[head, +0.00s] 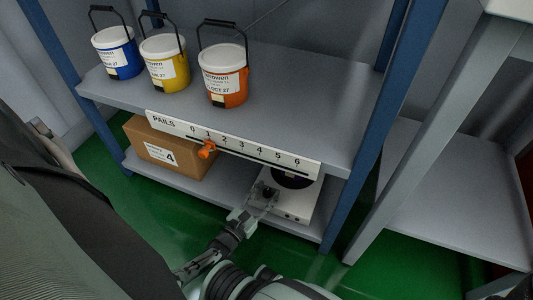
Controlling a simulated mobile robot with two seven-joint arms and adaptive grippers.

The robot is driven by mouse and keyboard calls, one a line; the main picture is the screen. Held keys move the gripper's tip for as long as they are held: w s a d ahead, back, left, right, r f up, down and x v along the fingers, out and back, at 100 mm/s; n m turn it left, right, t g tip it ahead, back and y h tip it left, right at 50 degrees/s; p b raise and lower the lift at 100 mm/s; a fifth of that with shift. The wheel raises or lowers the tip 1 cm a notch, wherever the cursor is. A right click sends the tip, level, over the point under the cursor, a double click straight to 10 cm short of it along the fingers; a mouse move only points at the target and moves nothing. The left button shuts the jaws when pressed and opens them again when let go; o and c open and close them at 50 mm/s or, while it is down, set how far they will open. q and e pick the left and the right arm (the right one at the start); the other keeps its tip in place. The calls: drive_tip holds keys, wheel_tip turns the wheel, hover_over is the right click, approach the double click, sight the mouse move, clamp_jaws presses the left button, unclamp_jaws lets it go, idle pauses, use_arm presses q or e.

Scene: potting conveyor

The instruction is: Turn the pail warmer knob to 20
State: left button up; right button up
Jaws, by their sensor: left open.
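The pail warmer (293,208) is a low white box with a black round plate (291,178) on the lower shelf, partly hidden under the upper shelf's label strip. Its dark knob (269,192) is on the left part of the box, by my fingertips. My left gripper (262,199) is open and reaches in from below, with its fingers at the knob. I cannot tell whether they touch it, and the dial marks are too small to read. My right gripper is not in view.
Blue (117,56), yellow (165,64) and orange (222,76) pails stand on the upper shelf. Its front strip (235,145) has a 0 to 6 scale and an orange slider (207,149). A cardboard box (168,149) sits left of the warmer. A blue post (385,110) stands to the right.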

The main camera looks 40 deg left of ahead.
use_arm(q)
drive_tip(key=s, duration=1.1)
drive_tip(key=shift+s+d, duration=0.15)
drive_tip(key=shift+s, duration=0.05)
